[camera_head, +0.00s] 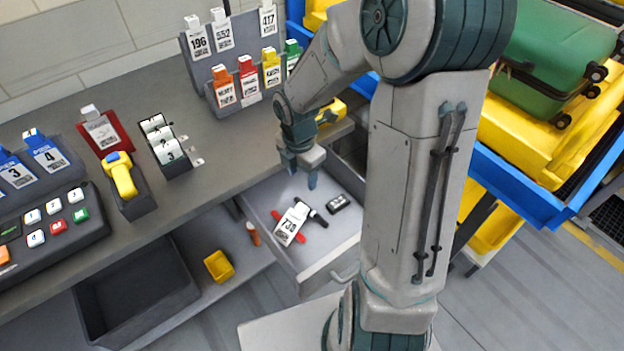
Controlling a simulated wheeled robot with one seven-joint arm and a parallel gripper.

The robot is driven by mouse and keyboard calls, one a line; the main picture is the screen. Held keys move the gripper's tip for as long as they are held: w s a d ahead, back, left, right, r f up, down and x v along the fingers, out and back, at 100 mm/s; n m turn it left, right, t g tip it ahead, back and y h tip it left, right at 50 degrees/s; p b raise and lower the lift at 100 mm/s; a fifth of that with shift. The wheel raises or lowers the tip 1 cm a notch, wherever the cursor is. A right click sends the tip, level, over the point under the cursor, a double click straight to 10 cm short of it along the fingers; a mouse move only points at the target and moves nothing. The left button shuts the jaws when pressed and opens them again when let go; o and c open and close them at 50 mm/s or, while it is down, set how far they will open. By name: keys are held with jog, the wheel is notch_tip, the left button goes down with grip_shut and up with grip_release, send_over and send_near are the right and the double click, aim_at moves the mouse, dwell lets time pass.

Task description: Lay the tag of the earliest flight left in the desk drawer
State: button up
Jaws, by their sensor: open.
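The desk drawer (264,197) stands open below the desk top. In it a white tag (291,222) with black digits, hard to read, lies across something red. My gripper (302,174) is open and empty, pointing down above the back of the drawer and apart from the tag. White tags marked 196 (198,41), 552 (223,34) and 417 (267,20) stand in the upper row of the grey rack (183,48). Coloured tags, orange (222,86), red (248,78), yellow (271,68) and green (292,55), stand in the lower row.
A small black item (338,203) lies in the drawer. A yellow scanner (121,177), a number stand (165,145), a red holder (104,131) and a keypad (50,227) are on the desk's left. A green suitcase (558,55) lies in a yellow tray at right. My arm hides the drawer's right side.

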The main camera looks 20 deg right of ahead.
jog(key=s+r+m+t, duration=0.2)
jog(key=s+r+m, duration=1.2)
jog(key=m, duration=0.9)
jog(key=shift+t, duration=0.3)
